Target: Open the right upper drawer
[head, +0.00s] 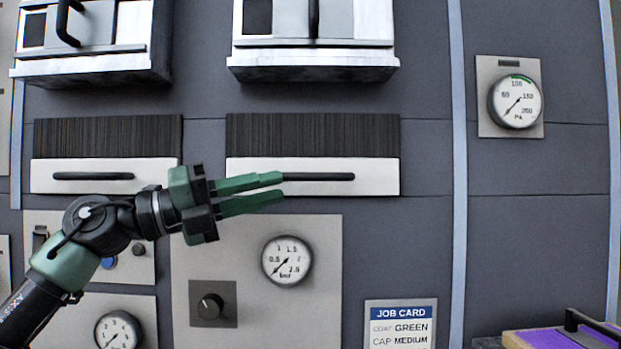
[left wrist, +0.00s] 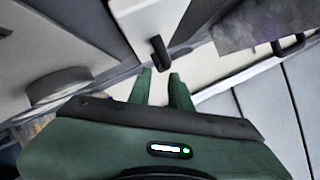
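On the right, a white front panel (head: 240,181) with a long black horizontal handle (head: 325,177) sits under a dark bristle strip. A matching white panel (head: 80,184) with its own handle is on the left. I cannot tell from the pictures which front the task calls the right upper drawer. My left gripper (head: 283,187) is in front of the right panel, its green fingers apart and nothing seen between them. The upper finger overlaps the handle's left end; contact cannot be told. In the left wrist view a dark handle end (left wrist: 159,52) lies just beyond the fingertips. My right gripper is out of view.
Two metal boxes stick out above: one at upper left (head: 90,68), one at upper middle (head: 312,68). Gauges and a knob (head: 210,306) sit below. A job card (head: 400,325) and a purple-topped box (head: 560,338) are at lower right.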

